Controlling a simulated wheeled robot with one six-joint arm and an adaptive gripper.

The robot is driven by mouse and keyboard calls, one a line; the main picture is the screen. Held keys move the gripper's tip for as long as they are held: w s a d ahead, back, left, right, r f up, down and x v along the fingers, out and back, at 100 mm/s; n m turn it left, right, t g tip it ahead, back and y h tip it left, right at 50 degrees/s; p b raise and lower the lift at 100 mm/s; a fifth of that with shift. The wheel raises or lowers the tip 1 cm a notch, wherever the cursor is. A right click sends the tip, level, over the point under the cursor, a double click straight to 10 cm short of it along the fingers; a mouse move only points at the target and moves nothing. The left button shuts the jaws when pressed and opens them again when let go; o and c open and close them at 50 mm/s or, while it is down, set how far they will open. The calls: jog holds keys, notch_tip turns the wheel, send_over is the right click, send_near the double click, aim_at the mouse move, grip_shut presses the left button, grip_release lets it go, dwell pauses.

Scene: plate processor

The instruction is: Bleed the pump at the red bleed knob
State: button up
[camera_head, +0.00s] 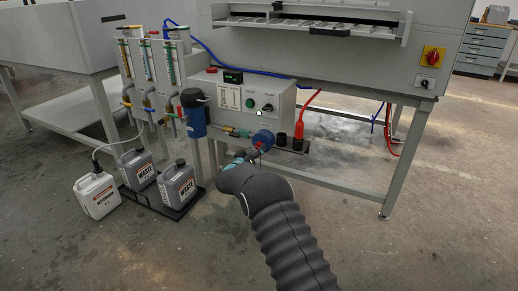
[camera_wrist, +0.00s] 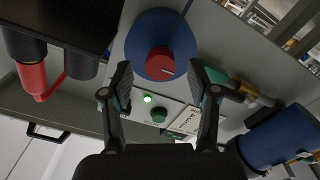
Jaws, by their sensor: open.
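The red bleed knob (camera_wrist: 160,64), with a small white mark, sits on the round blue pump face (camera_wrist: 160,25) in the wrist view. My gripper (camera_wrist: 160,72) is open, its two dark fingers apart to the left and right of the knob, with visible space on both sides. I cannot tell whether the fingertips reach the knob's depth. In the head view my gripper (camera_head: 250,155) is close in front of the blue pump (camera_head: 263,138). The knob there is mostly hidden by my gripper.
A control box (camera_head: 245,98) with a lit green lamp is above the pump. A blue filter housing (camera_head: 194,113) and brass fittings (camera_head: 236,131) are to the left. A black-and-red bottle (camera_head: 298,133) is to the right.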

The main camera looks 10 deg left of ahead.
jog(key=shift+x, duration=1.2)
